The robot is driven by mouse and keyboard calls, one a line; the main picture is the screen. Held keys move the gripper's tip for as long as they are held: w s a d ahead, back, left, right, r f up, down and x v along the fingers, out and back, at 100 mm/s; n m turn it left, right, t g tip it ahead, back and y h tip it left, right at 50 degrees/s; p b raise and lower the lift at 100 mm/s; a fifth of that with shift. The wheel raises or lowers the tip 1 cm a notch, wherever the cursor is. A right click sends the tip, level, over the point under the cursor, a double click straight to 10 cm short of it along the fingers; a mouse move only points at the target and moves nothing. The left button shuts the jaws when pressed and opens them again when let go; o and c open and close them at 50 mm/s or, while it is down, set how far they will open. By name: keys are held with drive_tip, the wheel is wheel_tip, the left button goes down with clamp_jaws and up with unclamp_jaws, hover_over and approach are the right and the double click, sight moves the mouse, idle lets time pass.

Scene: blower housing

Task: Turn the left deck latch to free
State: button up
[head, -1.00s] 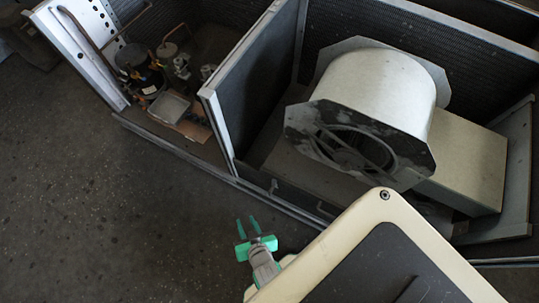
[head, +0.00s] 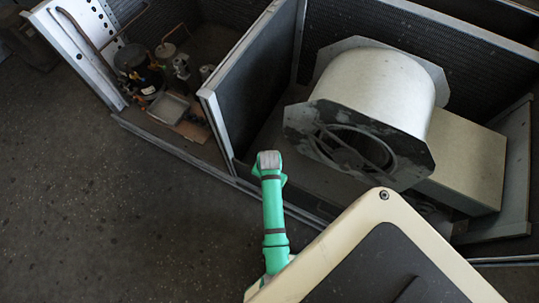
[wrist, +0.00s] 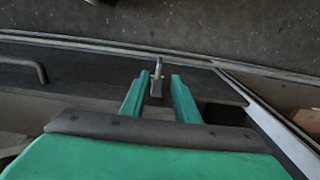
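The deck latch, a small grey metal lever (wrist: 157,76), stands on the dark deck strip near the front edge in the wrist view. My gripper (wrist: 160,82) is open, with one green finger on each side of the latch. A gap shows between the latch and each finger, so neither appears to touch it. Whether the fingertips reach down past the lever is hard to tell. In the head view, my green arm hides the latch, and the fingers are not visible.
A bar handle (wrist: 30,62) is at the left in the wrist view. In the head view, a pale blower drum (head: 375,90) sits right of a partition panel (head: 255,85). Compressor parts (head: 155,75) fill the left bay. Bare floor (head: 100,210) lies in front.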

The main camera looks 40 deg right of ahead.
wheel_tip(320, 180, down, 11)
drive_tip(key=shift+r, duration=0.15)
idle(0.4)
clamp_jaws()
